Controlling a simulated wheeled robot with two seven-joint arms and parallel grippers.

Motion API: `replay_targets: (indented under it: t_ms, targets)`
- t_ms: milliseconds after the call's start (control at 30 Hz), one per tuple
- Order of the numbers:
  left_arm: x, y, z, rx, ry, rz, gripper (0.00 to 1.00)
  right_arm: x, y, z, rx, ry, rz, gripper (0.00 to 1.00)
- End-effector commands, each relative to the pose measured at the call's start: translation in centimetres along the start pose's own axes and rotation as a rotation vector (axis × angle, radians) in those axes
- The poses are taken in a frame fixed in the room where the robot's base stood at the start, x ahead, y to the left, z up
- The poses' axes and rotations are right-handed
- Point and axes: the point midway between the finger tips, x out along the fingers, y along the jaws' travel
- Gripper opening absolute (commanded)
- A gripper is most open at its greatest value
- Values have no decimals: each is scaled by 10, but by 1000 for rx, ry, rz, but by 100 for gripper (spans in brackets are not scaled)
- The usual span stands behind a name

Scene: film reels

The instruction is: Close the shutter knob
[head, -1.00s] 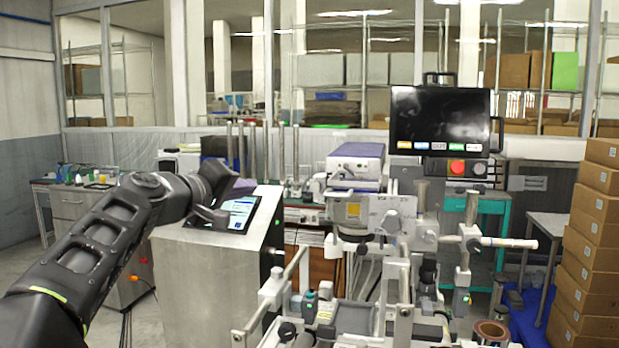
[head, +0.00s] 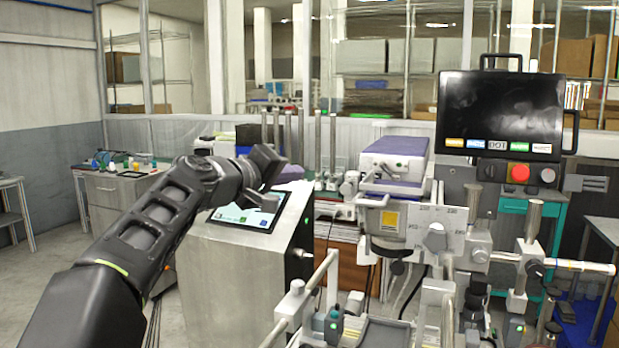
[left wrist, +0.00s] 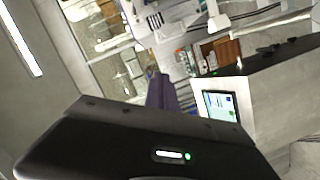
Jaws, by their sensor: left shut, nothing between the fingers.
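A round white knob (head: 436,236) sits on a pale marked plate (head: 405,222) on the front of the film machine, right of centre in the head view. I cannot tell for sure that it is the shutter knob, nor whether it is open or closed. My left gripper (head: 264,180) is shut and empty. It appears in front of the metal console, left of the knob and apart from it. In the left wrist view my dark gripper body fills the lower part. My right gripper is not in view.
The grey console (head: 243,262) with a tilted touchscreen (head: 250,212) stands between my left arm and the machine. A black monitor (head: 500,105) with a red button (head: 519,173) is above right. White bars and rods stick out at front right. Open floor lies at left.

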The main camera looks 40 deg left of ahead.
Motion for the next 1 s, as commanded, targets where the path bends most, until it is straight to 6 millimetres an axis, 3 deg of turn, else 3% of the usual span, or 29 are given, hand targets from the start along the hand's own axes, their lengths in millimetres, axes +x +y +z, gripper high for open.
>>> replay_targets:
  t_ms: [167,567,700,1000]
  targets:
    - [21,1,0,-2,-3,-1,0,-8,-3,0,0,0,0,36]
    - [98,2,2,-3,-4,0,0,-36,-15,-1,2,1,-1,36]
    - [100,-1,26,-1,-2,-1,0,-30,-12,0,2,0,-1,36]
    - [103,0,39,0,1,0,0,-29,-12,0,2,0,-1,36]
